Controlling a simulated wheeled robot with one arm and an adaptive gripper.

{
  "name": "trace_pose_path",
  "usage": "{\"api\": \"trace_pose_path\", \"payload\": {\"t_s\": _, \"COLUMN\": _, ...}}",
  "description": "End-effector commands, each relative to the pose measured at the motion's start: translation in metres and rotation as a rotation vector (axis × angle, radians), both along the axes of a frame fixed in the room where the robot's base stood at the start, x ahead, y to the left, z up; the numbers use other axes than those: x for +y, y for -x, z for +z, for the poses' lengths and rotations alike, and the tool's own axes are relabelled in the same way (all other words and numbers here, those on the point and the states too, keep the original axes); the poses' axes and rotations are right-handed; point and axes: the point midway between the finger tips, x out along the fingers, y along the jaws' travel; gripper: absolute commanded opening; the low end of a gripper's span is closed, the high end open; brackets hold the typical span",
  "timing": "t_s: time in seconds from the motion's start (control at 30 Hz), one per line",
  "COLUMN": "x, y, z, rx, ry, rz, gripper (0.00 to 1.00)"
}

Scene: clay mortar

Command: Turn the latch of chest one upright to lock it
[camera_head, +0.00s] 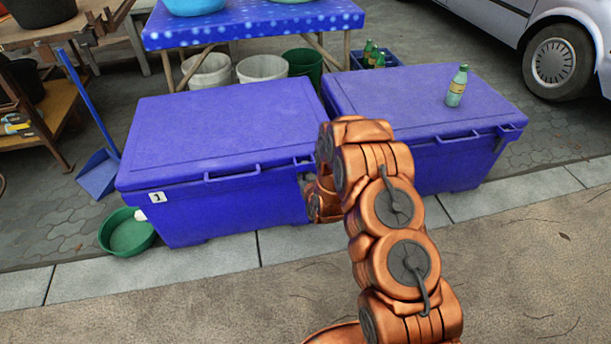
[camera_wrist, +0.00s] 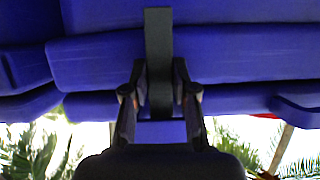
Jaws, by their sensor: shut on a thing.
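Chest one (camera_head: 220,125) is the left blue chest, with a white label marked 1 (camera_head: 157,197) on its front; its lid is down. My arm reaches to the right end of its front, and the arm hides my gripper and the latch in the head view. In the wrist view my gripper (camera_wrist: 158,78) is shut on a dark, flat bar, the latch (camera_wrist: 158,35), with one finger on each side. The latch runs straight up and down in that picture, against the blue chest (camera_wrist: 245,65).
A second blue chest (camera_head: 425,100) stands close to the right, with a green bottle (camera_head: 456,86) on its lid. A green basin (camera_head: 128,233) and a blue dustpan (camera_head: 98,175) lie at the left. The pavement in front is clear.

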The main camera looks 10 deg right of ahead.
Motion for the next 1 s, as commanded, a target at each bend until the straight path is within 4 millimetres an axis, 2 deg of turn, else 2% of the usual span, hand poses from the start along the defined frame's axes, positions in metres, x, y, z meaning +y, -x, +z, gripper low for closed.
{"api": "trace_pose_path", "payload": {"t_s": 0.6, "x": -0.0001, "y": -0.0008, "z": 0.0008, "rx": -0.003, "ry": 0.043, "rz": 0.000, "gripper": 0.00}}
{"api": "trace_pose_path", "payload": {"t_s": 0.63, "x": -0.0001, "y": -0.0008, "z": 0.0008, "rx": -0.003, "ry": 0.043, "rz": 0.000, "gripper": 0.28}}
{"api": "trace_pose_path", "payload": {"t_s": 0.87, "x": 0.0001, "y": -0.0005, "z": 0.0004, "rx": -0.002, "ry": 0.043, "rz": 0.001, "gripper": 0.52}}
{"api": "trace_pose_path", "payload": {"t_s": 1.0, "x": 0.0002, "y": -0.0003, "z": 0.0003, "rx": -0.001, "ry": 0.043, "rz": 0.001, "gripper": 0.52}}
